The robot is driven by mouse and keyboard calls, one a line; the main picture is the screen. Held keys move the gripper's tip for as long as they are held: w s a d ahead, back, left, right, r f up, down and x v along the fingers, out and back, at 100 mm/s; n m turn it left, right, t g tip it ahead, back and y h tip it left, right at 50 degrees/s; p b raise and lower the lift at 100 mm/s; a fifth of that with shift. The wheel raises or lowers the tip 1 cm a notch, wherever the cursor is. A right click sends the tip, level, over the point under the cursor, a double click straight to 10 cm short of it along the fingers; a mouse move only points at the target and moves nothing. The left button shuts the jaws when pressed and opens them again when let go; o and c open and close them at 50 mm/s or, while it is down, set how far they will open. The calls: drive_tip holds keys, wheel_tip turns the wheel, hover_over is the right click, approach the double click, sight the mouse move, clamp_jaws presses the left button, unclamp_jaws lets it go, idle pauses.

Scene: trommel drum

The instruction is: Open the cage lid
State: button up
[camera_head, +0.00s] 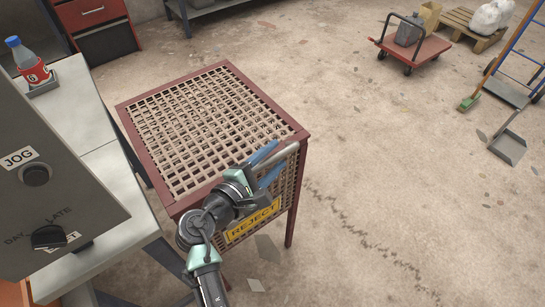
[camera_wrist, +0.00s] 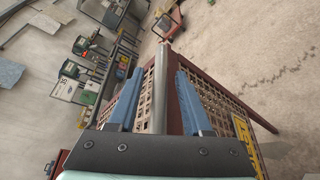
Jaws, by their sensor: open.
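The cage (camera_head: 291,215) is a dark red frame with lattice sides and a yellow REJECT sign (camera_head: 253,222) on its front. Its lattice lid (camera_head: 205,125) lies flat on top, shut. A pale grey bar (camera_head: 283,153), apparently the lid's handle, is at the lid's front right edge. My gripper (camera_head: 271,163) is there with its blue fingers open, one on each side of the bar. In the wrist view the bar (camera_wrist: 160,95) runs between the open fingers (camera_wrist: 160,74), with gaps visible. Contact cannot be told.
A grey control panel (camera_head: 50,190) with knobs and a bench (camera_head: 120,180) stand close on the left. A bottle (camera_head: 28,62) stands on the bench. A red cart (camera_head: 412,45) and a dustpan (camera_head: 508,145) are far right. Floor right of the cage is free.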

clamp_jaws()
idle(1.4)
